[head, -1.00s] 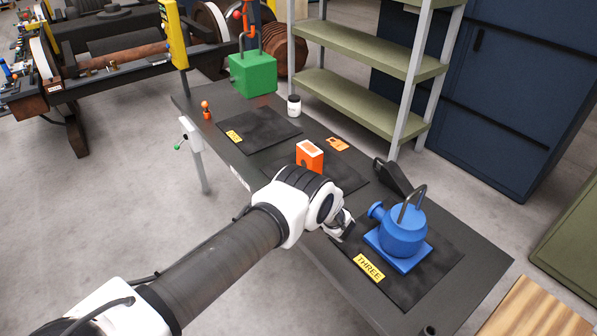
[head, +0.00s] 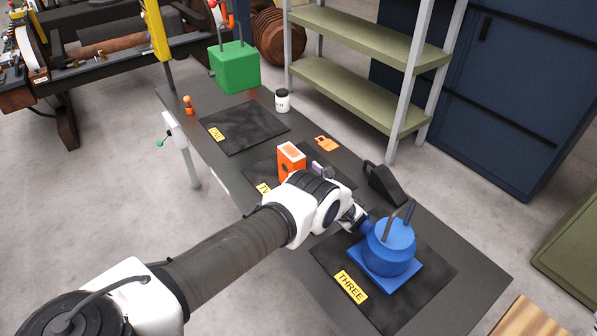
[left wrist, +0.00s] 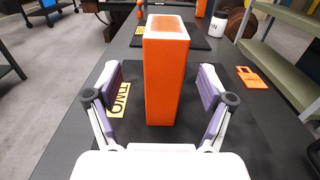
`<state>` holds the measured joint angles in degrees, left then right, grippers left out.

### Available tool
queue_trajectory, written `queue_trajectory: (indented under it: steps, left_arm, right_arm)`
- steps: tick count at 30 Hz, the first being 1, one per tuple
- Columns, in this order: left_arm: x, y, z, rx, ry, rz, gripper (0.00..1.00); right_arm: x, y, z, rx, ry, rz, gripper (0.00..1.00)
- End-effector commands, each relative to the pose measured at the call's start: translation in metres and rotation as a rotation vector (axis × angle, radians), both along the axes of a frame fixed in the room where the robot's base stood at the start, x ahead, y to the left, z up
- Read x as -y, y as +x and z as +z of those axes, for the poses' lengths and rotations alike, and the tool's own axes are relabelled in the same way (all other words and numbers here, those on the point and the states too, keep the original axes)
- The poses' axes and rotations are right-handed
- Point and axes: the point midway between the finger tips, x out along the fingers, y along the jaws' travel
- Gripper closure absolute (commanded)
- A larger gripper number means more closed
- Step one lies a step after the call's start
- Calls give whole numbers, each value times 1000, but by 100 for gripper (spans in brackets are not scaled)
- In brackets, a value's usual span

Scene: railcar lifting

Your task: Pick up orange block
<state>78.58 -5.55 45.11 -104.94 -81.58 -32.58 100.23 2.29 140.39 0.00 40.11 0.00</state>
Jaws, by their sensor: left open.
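The orange block (head: 291,160) stands upright on a dark mat at the middle of the table in the head view, partly hidden by my left arm. It has a pale top face. In the left wrist view the orange block (left wrist: 165,75) stands between the two fingers of my left gripper (left wrist: 157,85). The fingers are spread, with a visible gap on each side of the block. In the head view one purple finger shows just right of the block; the rest is hidden by the wrist. My right gripper is in neither view.
A blue lidded object (head: 390,247) stands on the mat marked THREE. A green block (head: 235,68) with metal loops is at the far end. The far mat (head: 245,128) is empty.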

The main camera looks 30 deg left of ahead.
Motion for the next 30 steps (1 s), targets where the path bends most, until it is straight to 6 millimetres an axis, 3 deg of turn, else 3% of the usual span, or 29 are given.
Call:
queue_trajectory:
  steps: [3, 18, 25, 30]
  left_arm:
    - [-3, 1, -14, 1, 0, 1, 19]
    - [-70, 28, -11, 1, 0, 1, 19]
    - [-73, 29, -9, 0, -1, 0, 19]
    - [-73, 29, -9, 0, 0, 0, 79]
  right_arm:
    - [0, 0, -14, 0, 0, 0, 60]
    - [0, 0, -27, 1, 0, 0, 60]
    - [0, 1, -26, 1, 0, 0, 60]
    - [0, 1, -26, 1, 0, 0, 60]
